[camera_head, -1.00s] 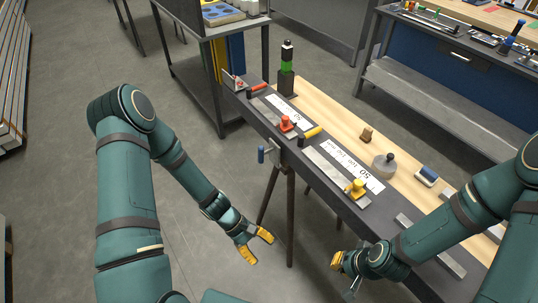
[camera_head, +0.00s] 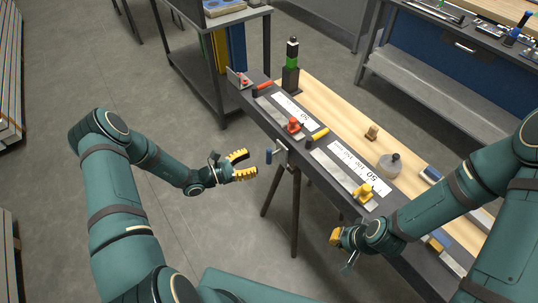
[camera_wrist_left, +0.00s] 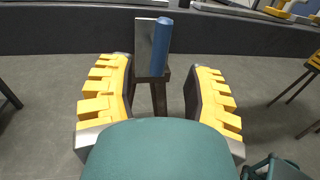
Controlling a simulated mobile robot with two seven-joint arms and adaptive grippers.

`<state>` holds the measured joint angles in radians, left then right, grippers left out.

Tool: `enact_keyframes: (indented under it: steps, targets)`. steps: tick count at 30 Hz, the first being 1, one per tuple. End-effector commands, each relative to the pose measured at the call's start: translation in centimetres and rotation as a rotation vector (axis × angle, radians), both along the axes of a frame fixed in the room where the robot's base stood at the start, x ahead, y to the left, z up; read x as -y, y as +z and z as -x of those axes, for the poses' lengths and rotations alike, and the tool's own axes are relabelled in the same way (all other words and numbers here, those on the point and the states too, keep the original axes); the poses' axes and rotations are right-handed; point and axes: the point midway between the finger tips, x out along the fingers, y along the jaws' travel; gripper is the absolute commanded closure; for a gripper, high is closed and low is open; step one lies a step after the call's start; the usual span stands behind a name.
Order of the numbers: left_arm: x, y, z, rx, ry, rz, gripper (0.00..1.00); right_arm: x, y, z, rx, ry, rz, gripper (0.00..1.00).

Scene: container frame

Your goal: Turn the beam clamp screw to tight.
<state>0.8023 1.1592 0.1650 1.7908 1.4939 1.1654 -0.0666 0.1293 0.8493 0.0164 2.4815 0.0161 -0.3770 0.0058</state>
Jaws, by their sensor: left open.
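The beam clamp (camera_head: 282,153) is on the front edge of the long dark workbench. Its screw has a blue handle (camera_head: 268,157) that sticks out towards me. In the left wrist view the blue handle (camera_wrist_left: 161,46) is upright or nearly so, ahead and between the fingers. My left gripper (camera_head: 241,165) is open and empty, just left of the handle and apart from it. Its yellow fingers also show in the left wrist view (camera_wrist_left: 158,98). My right gripper (camera_head: 338,238) is by the bench's near side; its fingers are partly hidden.
A bench leg (camera_head: 296,215) stands below the clamp.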

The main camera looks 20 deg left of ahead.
Motion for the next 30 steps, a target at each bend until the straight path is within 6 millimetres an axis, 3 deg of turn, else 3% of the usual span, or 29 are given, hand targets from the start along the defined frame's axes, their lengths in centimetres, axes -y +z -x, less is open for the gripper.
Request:
enact_keyframes:
  steps: [10, 25, 27, 30]
  targets:
    - [4.5, 0.0, -3.8, 0.000, -0.003, 0.000, 0.49, 0.0, 0.1, 0.0, 0.000, 0.001, 0.000, 1.00]
    - [5.5, 0.0, -4.7, -0.001, -0.002, 0.000, 0.46, 0.0, 0.1, 0.0, 0.000, 0.001, 0.000, 1.00]
    - [5.5, 0.0, -4.7, -0.001, -0.002, 0.000, 0.71, 0.0, 0.1, 0.0, 0.000, 0.001, 0.000, 1.00]
    - [5.5, 0.0, -4.7, -0.001, -0.002, 0.000, 1.00, 0.0, 0.1, 0.0, 0.000, 0.001, 0.000, 1.00]
